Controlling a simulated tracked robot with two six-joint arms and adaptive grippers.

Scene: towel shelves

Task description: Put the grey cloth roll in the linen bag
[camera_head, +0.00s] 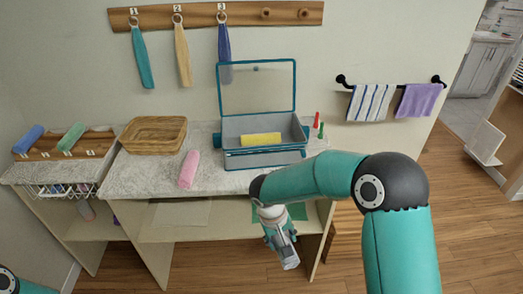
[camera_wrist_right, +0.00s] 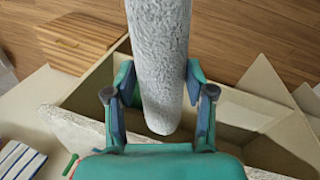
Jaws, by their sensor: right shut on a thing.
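My right gripper (camera_head: 280,240) is shut on the grey cloth roll (camera_head: 290,260), in front of the counter and below its top. In the right wrist view the pale, fluffy roll (camera_wrist_right: 160,60) sits between the two fingers of the right gripper (camera_wrist_right: 160,92), its length running away from the palm. I cannot pick out a linen bag in either view. My left gripper is out of view; only a piece of my left arm shows at the lower left corner of the head view.
The counter holds a wicker basket (camera_head: 153,134), a pink roll (camera_head: 189,168) and an open teal-edged box (camera_head: 235,160) with a yellow roll (camera_head: 261,139). Towels hang from a rail (camera_head: 392,86) and wall hooks.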

